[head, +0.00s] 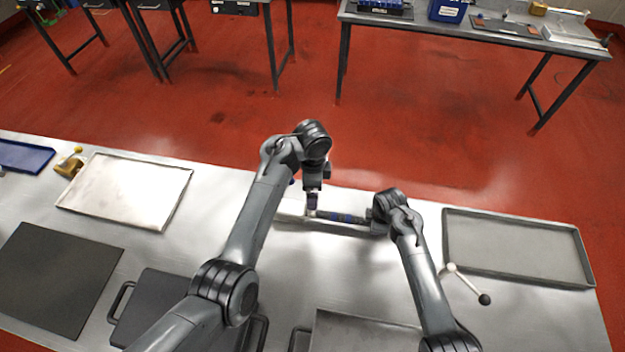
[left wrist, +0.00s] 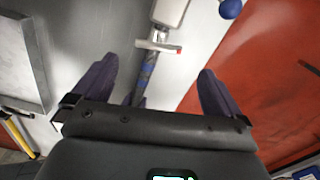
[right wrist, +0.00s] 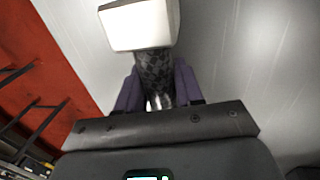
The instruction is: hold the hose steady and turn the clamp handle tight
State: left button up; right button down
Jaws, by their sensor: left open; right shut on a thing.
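The dark hose (head: 345,217) with blue bands lies along the far side of the bench. My right gripper (right wrist: 158,88) is shut on the hose, its purple fingers on both sides, close to a pale block (right wrist: 140,25). My left gripper (left wrist: 157,88) points down over the hose's left part with its purple fingers wide apart and empty. Between and beyond them, the left wrist view shows a small pale crossbar handle (left wrist: 158,46) with a red tip, lying across the line of the blue-banded hose (left wrist: 147,75). In the head view my left gripper (head: 312,203) largely hides this handle.
A blue ball (left wrist: 230,8) sits beside the fixture. A silver tray (head: 125,188) is left, a grey tray (head: 520,246) right. A lever with white and black balls (head: 468,283) stands near the right arm. A dark mat (head: 55,278) lies front left.

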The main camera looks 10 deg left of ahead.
pick_arm(q)
jog(key=shift+r, duration=1.4)
pick_arm(e)
jog(key=shift+s+d+f, duration=0.1)
jog(key=shift+s+f, duration=0.05)
jog(key=shift+f, duration=0.1)
jog(key=c, duration=1)
grip_release()
jog(key=shift+c, duration=0.2)
jog(key=o, duration=0.4)
jog(key=shift+s, duration=0.1)
jog(key=shift+r, duration=0.15)
jog(key=shift+r, duration=0.15)
